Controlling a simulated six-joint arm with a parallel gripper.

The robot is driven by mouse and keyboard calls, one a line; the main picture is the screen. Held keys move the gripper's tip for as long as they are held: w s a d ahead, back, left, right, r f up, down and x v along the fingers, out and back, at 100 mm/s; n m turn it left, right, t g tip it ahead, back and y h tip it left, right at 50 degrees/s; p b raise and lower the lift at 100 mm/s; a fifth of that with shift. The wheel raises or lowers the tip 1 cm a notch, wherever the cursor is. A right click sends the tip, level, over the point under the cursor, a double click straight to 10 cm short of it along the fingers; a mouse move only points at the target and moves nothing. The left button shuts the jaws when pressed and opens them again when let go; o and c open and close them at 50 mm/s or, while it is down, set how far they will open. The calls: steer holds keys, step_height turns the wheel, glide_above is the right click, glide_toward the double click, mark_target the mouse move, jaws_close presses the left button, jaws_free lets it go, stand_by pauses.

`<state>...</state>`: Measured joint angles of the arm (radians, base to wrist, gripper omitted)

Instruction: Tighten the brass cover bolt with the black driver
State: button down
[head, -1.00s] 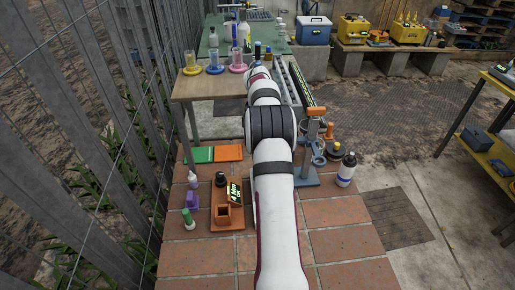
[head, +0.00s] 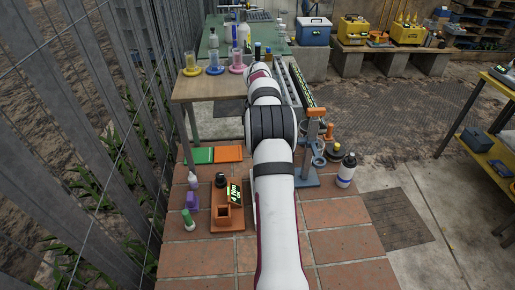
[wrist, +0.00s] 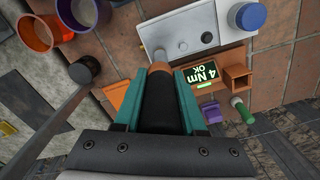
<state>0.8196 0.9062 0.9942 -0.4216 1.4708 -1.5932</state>
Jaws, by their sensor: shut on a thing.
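In the wrist view my gripper (wrist: 158,92) has its teal jaws shut on the black driver (wrist: 158,108), which has an orange collar. The driver's thin shaft points away from me and ends at a light grey cover plate (wrist: 192,28). The brass cover bolt cannot be told apart from the shaft tip, and contact is unclear. A display (wrist: 203,77) beside the plate reads "4 Nm OK"; it also shows in the head view (head: 235,194). In the head view my own arm hides the gripper, driver and plate.
An orange holder (head: 224,213) stands on the brick surface, with purple (head: 192,200) and green (head: 188,219) items to its left. A wire fence (head: 80,130) runs along the left.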

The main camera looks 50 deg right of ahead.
steer(key=shift+r, duration=0.3)
steer(key=shift+r, duration=2.25)
